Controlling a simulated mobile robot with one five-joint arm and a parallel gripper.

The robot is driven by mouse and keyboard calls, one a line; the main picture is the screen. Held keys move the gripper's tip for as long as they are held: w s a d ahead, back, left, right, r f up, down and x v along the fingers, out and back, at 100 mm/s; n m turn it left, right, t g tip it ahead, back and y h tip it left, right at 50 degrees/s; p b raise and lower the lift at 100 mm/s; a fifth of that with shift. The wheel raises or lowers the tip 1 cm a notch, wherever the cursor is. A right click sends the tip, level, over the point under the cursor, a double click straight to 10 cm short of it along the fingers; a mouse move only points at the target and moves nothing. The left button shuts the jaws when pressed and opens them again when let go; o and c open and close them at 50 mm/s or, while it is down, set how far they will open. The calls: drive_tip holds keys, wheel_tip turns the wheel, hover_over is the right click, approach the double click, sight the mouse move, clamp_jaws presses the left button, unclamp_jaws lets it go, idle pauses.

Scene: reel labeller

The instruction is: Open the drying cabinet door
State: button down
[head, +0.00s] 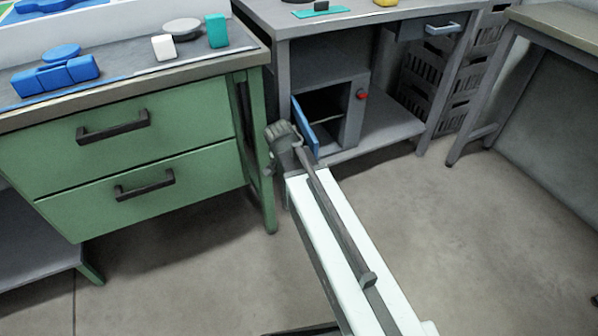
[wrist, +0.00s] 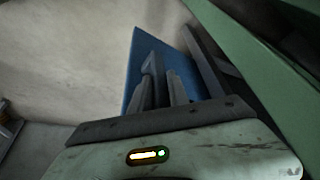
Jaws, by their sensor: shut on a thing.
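The drying cabinet (head: 352,112) is a grey box under the grey bench. Its blue door (head: 305,125) stands ajar, swung out at the left edge, and the dark inside shows. In the wrist view the blue door (wrist: 136,62) fills the space just beyond my gripper (wrist: 161,86). The two fingers are shut on the door's handle (wrist: 153,64), which is partly hidden between them. In the head view the end of my arm is at the door's left side and hides the fingers.
A green drawer unit (head: 150,150) with dark handles stands close at the left of my arm. Its green side also shows at the right in the wrist view (wrist: 262,65). A red button (head: 361,94) is on the cabinet front. Black crates (head: 440,75) stand behind. The floor at right is clear.

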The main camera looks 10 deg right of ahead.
drive_tip(key=shift+d, duration=0.1)
drive_tip(key=c, duration=1.3)
unclamp_jaws()
drive_tip(key=shift+w+d, duration=0.1)
drive_tip(key=shift+r, duration=0.15)
drive_tip(key=p+v, duration=0.7)
drive_tip(key=shift+r, duration=0.3)
drive_tip(key=shift+f, duration=0.1)
